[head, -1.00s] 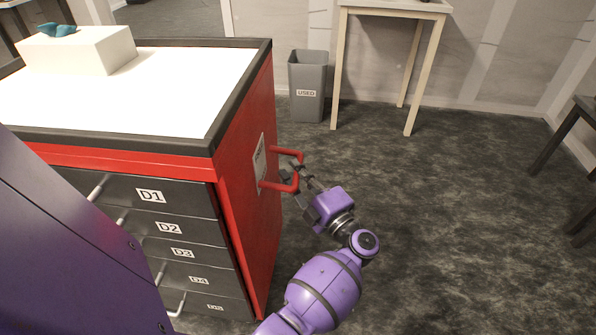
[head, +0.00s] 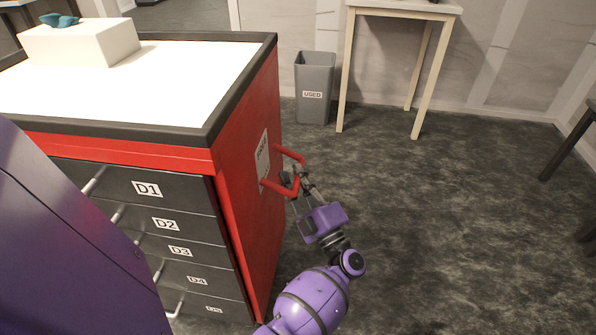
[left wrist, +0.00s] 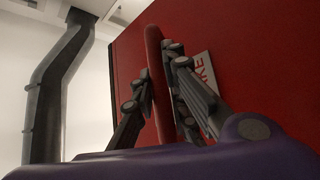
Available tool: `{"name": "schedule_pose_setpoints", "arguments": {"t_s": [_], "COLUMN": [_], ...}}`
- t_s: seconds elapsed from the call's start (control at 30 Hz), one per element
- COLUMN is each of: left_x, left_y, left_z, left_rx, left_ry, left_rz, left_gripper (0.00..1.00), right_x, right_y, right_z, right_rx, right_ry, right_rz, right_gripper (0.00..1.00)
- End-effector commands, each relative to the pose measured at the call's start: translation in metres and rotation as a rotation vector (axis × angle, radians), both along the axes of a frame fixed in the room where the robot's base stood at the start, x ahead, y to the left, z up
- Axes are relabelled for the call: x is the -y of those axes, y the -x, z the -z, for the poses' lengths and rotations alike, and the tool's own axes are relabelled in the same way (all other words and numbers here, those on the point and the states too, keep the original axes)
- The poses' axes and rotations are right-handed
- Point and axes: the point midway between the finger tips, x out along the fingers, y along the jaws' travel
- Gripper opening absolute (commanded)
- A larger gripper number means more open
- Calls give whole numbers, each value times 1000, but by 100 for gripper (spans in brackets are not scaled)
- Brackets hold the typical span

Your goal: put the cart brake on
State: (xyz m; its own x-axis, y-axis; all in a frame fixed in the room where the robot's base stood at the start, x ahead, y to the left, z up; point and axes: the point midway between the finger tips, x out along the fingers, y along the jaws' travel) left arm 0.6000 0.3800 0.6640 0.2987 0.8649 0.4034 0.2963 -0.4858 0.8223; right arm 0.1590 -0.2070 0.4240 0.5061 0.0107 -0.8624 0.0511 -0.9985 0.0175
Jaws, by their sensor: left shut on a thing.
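The red cart (head: 245,165) stands at the left of the head view. A red handle (head: 289,153) sticks out of its side panel beside a pale plate (head: 262,156). The plate also shows in the left wrist view (left wrist: 204,72), where the letters "KE" can be read. My left gripper (head: 301,182) is shut on the red handle. In the left wrist view its fingers (left wrist: 160,80) lie on both sides of the handle's bar (left wrist: 153,45). The fingers hide part of the bar. My right gripper is not in view.
The cart has a white top (head: 170,85) with a white box (head: 80,42) and several labelled drawers. A grey bin (head: 313,85) marked "USED" and a pale-legged table (head: 428,80) stand against the wall. The floor right of the cart is clear.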

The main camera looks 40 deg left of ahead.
Motion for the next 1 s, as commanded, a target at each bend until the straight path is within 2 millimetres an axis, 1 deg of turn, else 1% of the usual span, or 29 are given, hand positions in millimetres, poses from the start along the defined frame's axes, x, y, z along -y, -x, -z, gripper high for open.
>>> {"name": "schedule_pose_setpoints", "arguments": {"t_s": [0.07, 0.1, 0.23, 0.53, 0.67, 0.77, 1.0], "left_x": [1, 1, 0, 1, 9, 23, 68], "left_y": [1, 1, 1, 1, 3, 8, 23], "left_z": [3, 3, 2, 2, 6, 12, 33], "left_rx": [-3, -3, -2, -1, -3, -4, -5], "left_ry": [3, 3, 3, 2, 4, 6, 5], "left_rz": [1, 1, 0, 0, 0, 2, 1], "left_gripper": [0, 16, 32, 32, 32, 32, 32], "right_x": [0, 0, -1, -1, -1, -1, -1], "right_y": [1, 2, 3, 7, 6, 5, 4], "right_z": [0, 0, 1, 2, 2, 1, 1], "right_rx": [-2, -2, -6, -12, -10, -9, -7], "right_ry": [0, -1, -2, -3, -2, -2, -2], "right_rz": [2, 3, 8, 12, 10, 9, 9], "right_gripper": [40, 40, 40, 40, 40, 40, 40]}}
